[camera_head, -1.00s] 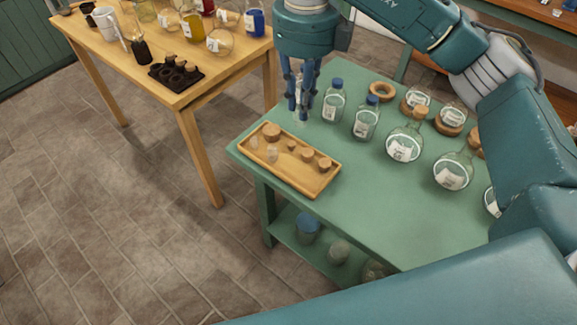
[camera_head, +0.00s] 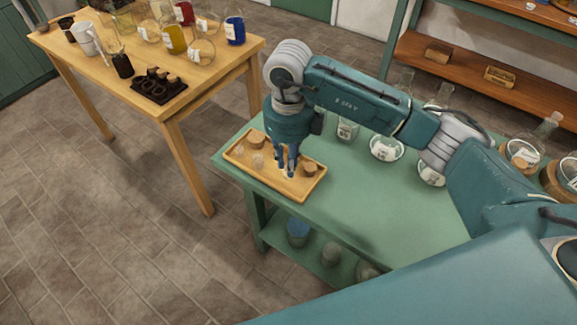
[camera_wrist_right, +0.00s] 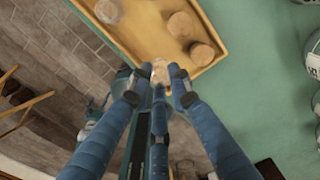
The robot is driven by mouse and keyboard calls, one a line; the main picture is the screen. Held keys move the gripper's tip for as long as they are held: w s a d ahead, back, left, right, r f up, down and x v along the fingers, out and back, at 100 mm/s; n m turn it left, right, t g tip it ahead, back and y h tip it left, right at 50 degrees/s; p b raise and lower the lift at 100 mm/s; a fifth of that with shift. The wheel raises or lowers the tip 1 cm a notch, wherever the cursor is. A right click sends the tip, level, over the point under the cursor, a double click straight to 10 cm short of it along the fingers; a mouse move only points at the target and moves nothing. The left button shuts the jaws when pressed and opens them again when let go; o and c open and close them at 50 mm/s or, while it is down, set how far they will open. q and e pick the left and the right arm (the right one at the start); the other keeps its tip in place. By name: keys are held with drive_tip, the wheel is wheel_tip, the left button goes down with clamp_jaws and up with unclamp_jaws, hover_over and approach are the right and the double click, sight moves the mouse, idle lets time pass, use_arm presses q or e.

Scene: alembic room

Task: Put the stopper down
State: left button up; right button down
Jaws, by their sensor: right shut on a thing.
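My right gripper (camera_head: 287,172) points down over the right half of the wooden tray (camera_head: 262,181) on the green table. In the right wrist view, its blue fingers (camera_wrist_right: 158,80) are closed around a small pale stopper (camera_wrist_right: 159,71), which shows between the fingertips near the tray's edge. I cannot tell whether the stopper touches the tray. My left gripper is not in view.
The table's front right is clear. A wooden table (camera_head: 190,95) with flasks and a dark rack (camera_head: 158,86) stands at the back left, across a floor gap.

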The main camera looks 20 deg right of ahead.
wheel_tip(320, 180, down, 3)
drive_tip(key=shift+r, duration=0.2)
drive_tip(key=shift+f, duration=0.25)
drive_tip(key=c, duration=1.6)
unclamp_jaws()
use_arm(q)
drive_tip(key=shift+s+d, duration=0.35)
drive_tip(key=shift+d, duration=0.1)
use_arm(e)
drive_tip(key=shift+r, duration=0.55)
use_arm(q)
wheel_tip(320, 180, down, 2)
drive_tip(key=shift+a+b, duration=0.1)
drive_tip(key=shift+b, duration=0.95)
use_arm(e)
wheel_tip(320, 180, up, 11)
drive_tip(key=shift+r, duration=0.15)
